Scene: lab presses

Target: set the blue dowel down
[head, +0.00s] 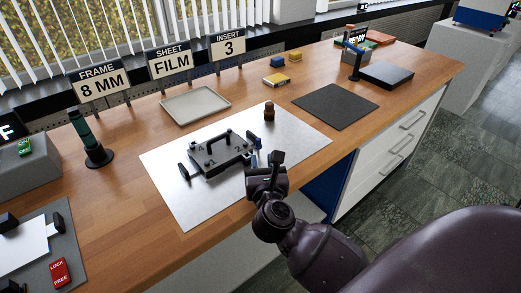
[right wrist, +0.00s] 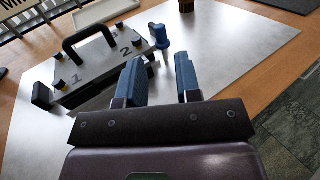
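My left gripper is not in view.
The fixture (head: 218,158) has a black handle and numbered top. A brown peg (head: 269,112) stands on the metal sheet (head: 180,205). A beige tray (head: 195,105), dark mat (head: 335,106) and green bottle (head: 90,140) are around it. The sheet's front left is clear.

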